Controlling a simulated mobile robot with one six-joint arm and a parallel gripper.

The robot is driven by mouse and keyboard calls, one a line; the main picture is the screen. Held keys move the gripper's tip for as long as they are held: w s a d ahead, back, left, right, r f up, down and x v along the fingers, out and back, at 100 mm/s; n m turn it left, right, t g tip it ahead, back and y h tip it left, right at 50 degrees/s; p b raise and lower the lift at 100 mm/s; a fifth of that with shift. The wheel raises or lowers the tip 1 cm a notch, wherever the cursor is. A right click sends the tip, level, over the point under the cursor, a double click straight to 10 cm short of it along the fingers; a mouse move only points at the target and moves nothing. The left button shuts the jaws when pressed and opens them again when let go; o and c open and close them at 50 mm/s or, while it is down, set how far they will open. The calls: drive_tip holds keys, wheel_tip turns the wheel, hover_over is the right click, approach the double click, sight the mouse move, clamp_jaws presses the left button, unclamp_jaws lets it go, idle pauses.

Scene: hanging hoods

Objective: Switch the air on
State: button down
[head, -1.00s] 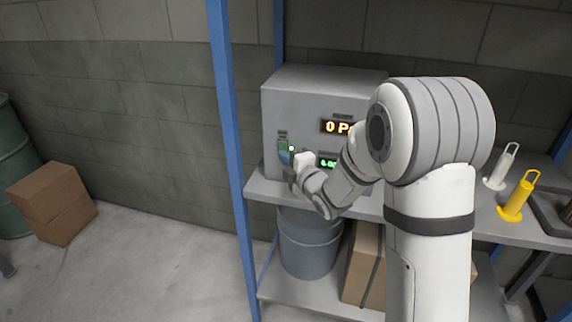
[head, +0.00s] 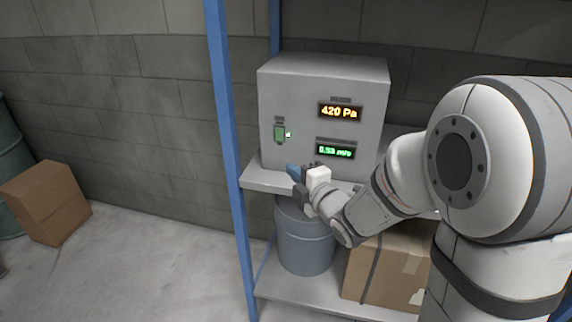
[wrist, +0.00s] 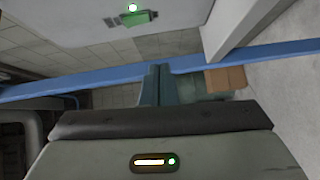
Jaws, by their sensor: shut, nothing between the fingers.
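The grey control box (head: 300,95) stands on the shelf in the head view. A green switch (head: 280,134) with a lit spot beside it is at the left of its front. Its amber display (head: 340,112) reads 420 Pa and its green display (head: 335,150) reads about 0.53 m/s. My gripper (head: 294,173) is shut and empty, below and in front of the box, apart from the switch. In the wrist view the green switch (wrist: 138,18) and its lit green lamp (wrist: 132,7) show at the top, beyond my shut fingers (wrist: 156,84).
A blue upright post (head: 228,150) stands left of the box. A grey drum (head: 305,240) and a cardboard box (head: 388,265) stand on the lower shelf.

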drive_tip(key=shift+v, duration=1.1)
drive_tip(key=shift+f, duration=0.1)
drive_tip(key=s+d+m+g+h+p, duration=0.3)
drive_tip(key=s+d+m+g+h, duration=0.15)
drive_tip(key=d+m+h, duration=0.65)
drive_tip(key=s+d+r+m+g+p, duration=0.1)
drive_tip(key=s+m+g, duration=0.2)
drive_tip(key=s+m, duration=0.3)
drive_tip(key=s+d+r+m+g+y+p, duration=0.1)
drive_tip(key=s+d+m+g+p, duration=0.1)
drive_tip(key=s+m+g, duration=0.2)
drive_tip(key=s+m, duration=0.3)
drive_tip(key=s, duration=0.5)
drive_tip(key=shift+d+y, duration=0.3)
drive_tip(key=shift+s+r+g, duration=0.1)
drive_tip(key=shift+g, duration=0.15)
